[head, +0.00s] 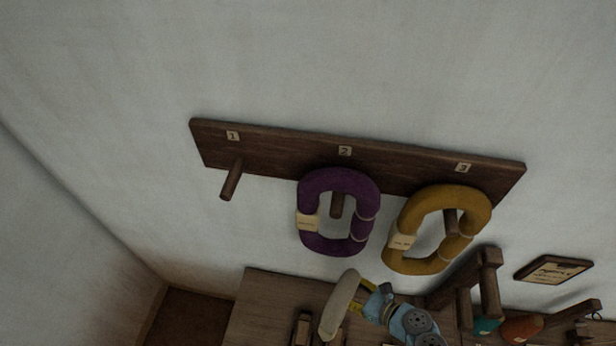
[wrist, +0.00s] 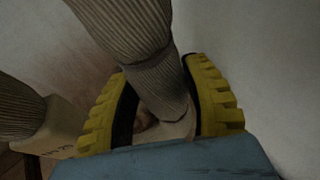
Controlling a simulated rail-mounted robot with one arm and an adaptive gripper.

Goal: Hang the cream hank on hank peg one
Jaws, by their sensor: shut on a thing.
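The cream hank (head: 339,302) is in my gripper (head: 361,290), below the purple hank in the head view. In the wrist view the ribbed cream hank (wrist: 160,85) runs between the two yellow fingers of my gripper (wrist: 165,105), which are shut on it. Another part of the hank and a pale tag (wrist: 62,125) show at the left there. Hank peg one (head: 231,181) sticks out bare from the wall board under the label 1 (head: 233,135). My gripper is below and to the right of this peg, well apart from it.
The dark peg board (head: 400,165) is on the pale wall. A purple hank (head: 312,190) hangs on peg two and a mustard hank (head: 475,205) on peg three. A wooden surface (head: 265,300), a wooden frame (head: 488,285) and a framed card (head: 553,270) are below. The wall left of peg one is clear.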

